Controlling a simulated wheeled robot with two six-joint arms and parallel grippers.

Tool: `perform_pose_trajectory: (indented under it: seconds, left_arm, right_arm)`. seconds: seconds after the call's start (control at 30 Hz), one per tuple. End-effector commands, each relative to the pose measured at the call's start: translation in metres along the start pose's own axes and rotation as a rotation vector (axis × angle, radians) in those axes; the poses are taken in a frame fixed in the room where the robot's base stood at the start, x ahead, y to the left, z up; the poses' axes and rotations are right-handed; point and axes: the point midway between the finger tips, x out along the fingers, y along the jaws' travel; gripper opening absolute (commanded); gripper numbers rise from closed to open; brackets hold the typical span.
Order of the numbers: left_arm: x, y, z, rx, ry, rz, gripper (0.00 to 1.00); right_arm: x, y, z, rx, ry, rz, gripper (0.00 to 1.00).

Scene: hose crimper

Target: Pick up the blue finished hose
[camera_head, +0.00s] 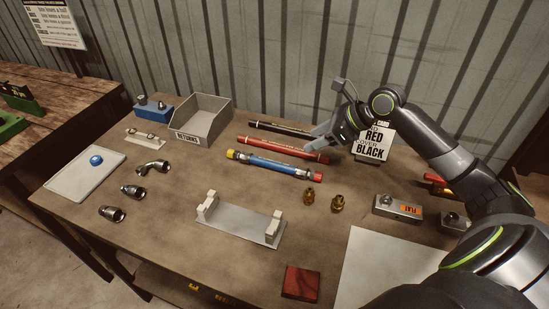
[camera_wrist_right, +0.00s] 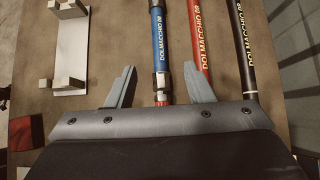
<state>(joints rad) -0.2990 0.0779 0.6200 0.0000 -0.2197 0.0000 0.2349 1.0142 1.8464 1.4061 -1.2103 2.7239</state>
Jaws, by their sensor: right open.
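The blue hose (camera_head: 272,165) lies on the table in the camera_head view, with metal end fittings, a yellow cap at its left end and a red cap at its right end. It also shows in the right wrist view (camera_wrist_right: 158,32). My right gripper (camera_head: 322,133) is open above the right part of the hoses. In the right wrist view my gripper's fingers (camera_wrist_right: 160,84) spread to either side of the blue hose's metal fitting and red-capped end; the height gap cannot be told. My left gripper is not in view.
A red hose (camera_head: 285,147) and a black hose (camera_head: 272,127) lie close behind the blue one. A white cradle (camera_head: 240,222) stands in front, with brass fittings (camera_head: 309,195) to its right. A grey returns bin (camera_head: 203,118) is at left, a sign (camera_head: 372,142) at right.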

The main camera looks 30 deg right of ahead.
Motion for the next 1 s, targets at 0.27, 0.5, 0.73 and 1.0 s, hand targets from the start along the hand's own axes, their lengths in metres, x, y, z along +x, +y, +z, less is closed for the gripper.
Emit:
perform_pose_trajectory:
  seconds: [0.27, 0.5, 0.73, 1.0]
  left_arm:
    - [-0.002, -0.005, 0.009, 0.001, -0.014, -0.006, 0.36]
    - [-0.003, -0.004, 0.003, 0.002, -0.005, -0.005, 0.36]
    - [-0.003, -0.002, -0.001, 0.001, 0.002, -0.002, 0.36]
    - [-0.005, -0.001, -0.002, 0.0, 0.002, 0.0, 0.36]
  right_arm:
    - [0.038, 0.001, 0.001, 0.003, -0.003, 0.004, 0.47]
    - [0.075, 0.001, 0.0, 0.005, -0.003, 0.004, 0.47]
    - [0.105, 0.001, 0.0, 0.002, -0.001, 0.002, 0.47]
    - [0.123, 0.002, -0.003, 0.003, -0.001, 0.003, 0.47]
